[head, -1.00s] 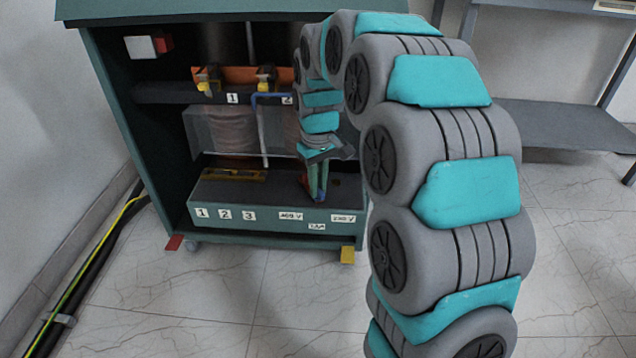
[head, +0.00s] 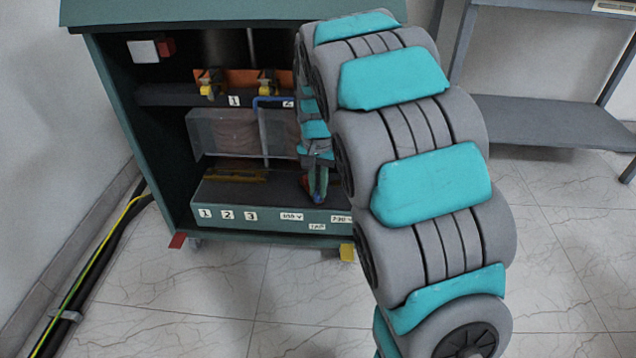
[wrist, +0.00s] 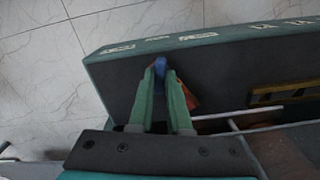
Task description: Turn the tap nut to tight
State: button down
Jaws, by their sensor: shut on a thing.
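My gripper (head: 317,184) reaches down inside the transformer cabinet, at the right part of the dark ledge behind the label strip. In the wrist view its two green fingers (wrist: 168,92) are shut on a small blue piece at their tips, which I take to be the tap nut (wrist: 160,62). A reddish-orange part (wrist: 192,100) shows beside the right finger, partly hidden by it. The ledge's front strip (head: 268,216) bears labels 1, 2, 3 and voltage tags. The nut's thread and seat are hidden by the fingers.
The cabinet (head: 110,110) is open at the front. A clear panel (head: 225,133) stands behind the ledge, and a brass bar (head: 235,175) lies at its left. A thin light rod (wrist: 245,112) runs close to my fingers. A grey bench (head: 545,125) stands at the right.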

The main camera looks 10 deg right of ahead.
jog(key=m+p, duration=0.1)
jog(key=m, duration=0.2)
jog(key=shift+r+m, duration=0.15)
jog(key=shift+m, duration=0.25)
jog(key=m+p, duration=0.2)
jog(key=m, duration=0.2)
jog(key=shift+r+m+p, duration=0.1)
jog(key=shift+m+p, duration=0.2)
jog(key=shift+p, duration=0.1)
jog(key=m+p, duration=0.2)
jog(key=m, duration=0.2)
jog(key=shift+m+p, duration=0.85)
jog(key=shift+m, duration=0.55)
jog(key=shift+f, duration=0.2)
jog(key=c, duration=0.9)
grip_release()
jog(key=shift+o, duration=0.2)
